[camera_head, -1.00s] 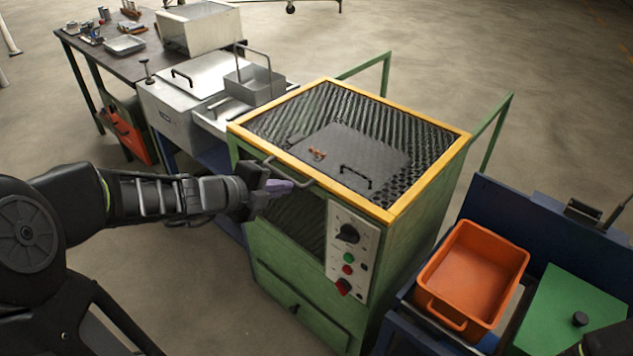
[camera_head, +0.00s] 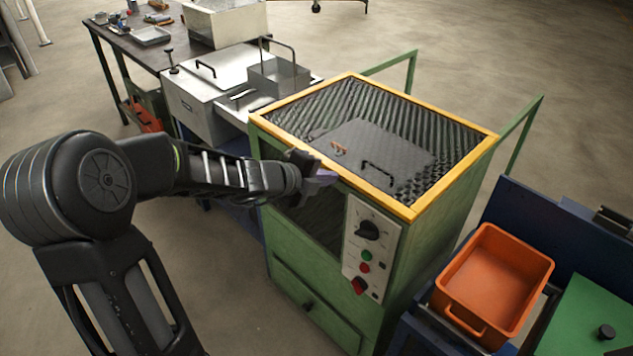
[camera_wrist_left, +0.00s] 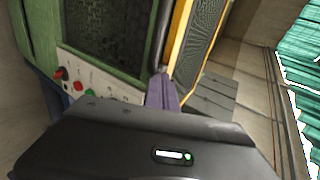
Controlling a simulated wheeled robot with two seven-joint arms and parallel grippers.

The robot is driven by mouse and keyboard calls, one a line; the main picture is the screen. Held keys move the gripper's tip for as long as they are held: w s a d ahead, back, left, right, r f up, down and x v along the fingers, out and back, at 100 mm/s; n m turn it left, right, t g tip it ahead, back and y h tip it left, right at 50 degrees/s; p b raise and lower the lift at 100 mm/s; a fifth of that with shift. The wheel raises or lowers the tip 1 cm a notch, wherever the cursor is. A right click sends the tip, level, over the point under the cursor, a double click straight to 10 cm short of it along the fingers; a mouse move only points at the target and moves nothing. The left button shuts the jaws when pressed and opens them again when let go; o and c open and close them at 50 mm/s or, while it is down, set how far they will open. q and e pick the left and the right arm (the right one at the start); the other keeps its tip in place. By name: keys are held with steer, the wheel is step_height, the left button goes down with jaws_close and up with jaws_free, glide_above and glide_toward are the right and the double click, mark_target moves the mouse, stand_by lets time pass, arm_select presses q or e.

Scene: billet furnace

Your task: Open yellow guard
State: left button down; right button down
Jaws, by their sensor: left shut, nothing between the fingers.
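The yellow guard (camera_head: 455,178) is a yellow frame around dark mesh, lying flat on top of the green furnace cabinet (camera_head: 440,225). Its yellow edge also shows in the wrist view (camera_wrist_left: 179,42). My left gripper (camera_head: 328,178) is at the guard's front edge, near the middle. Its purple fingers are shut with nothing between them; they show in the wrist view (camera_wrist_left: 162,92) close to the yellow edge. The guard's front handle is mostly hidden behind the gripper, and I cannot tell whether the fingers touch it. My right gripper is not in view.
A control panel (camera_head: 368,245) with a knob and buttons is below the guard's front edge. A dark plate (camera_head: 375,150) with a handle shows under the mesh. An orange bin (camera_head: 497,280) stands at the right, a metal basket (camera_head: 278,78) at the left. Open floor lies behind.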

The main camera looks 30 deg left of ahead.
arm_select(q)
steer(key=shift+w+d+f, duration=0.15)
steer(key=shift+w+f, duration=0.05)
steer(key=shift+w, duration=0.15)
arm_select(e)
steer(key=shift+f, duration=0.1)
arm_select(q)
steer(key=shift+w, duration=0.15)
